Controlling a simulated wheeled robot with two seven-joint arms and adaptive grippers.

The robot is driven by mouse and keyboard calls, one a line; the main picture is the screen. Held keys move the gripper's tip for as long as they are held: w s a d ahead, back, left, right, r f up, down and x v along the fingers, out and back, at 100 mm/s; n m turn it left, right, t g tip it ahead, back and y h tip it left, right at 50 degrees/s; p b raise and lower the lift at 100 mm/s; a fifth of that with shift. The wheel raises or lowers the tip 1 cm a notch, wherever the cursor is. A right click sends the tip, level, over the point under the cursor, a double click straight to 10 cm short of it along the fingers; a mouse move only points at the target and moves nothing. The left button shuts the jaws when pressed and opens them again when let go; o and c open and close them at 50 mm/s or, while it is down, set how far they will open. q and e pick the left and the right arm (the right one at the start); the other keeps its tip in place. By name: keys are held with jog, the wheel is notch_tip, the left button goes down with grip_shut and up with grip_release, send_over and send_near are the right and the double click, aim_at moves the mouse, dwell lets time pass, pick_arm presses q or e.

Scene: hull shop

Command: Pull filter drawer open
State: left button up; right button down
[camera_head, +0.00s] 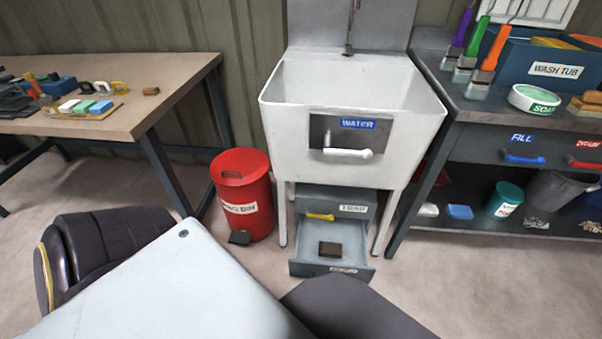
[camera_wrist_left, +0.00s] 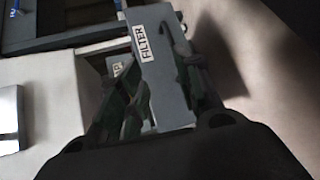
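The filter drawer is the lower drawer under the sink; it stands pulled out in the head view, its tray (camera_head: 305,263) showing with a dark block (camera_head: 330,249) inside. Its grey front, with a FILTER label (camera_wrist_left: 146,43), shows in the left wrist view. My left gripper (camera_wrist_left: 155,55) has its two dark fingers apart, one on either side of the grey front. The left gripper is hidden in the head view. My right gripper is not in view.
Above is a closed drawer with a yellow handle (camera_head: 320,217), under the white sink (camera_head: 350,165). A red bin (camera_head: 243,195) stands to the left. A workbench (camera_head: 463,100) with a lower shelf stands to the right, a brown table (camera_head: 150,110) at far left. Floor right of the drawer is clear.

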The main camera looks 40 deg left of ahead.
pick_arm(q)
jog(key=shift+f+p+v, duration=0.2)
jog(key=shift+p+v, duration=0.1)
jog(key=shift+v, duration=0.95)
jog(key=shift+s, duration=0.1)
dwell(0.3)
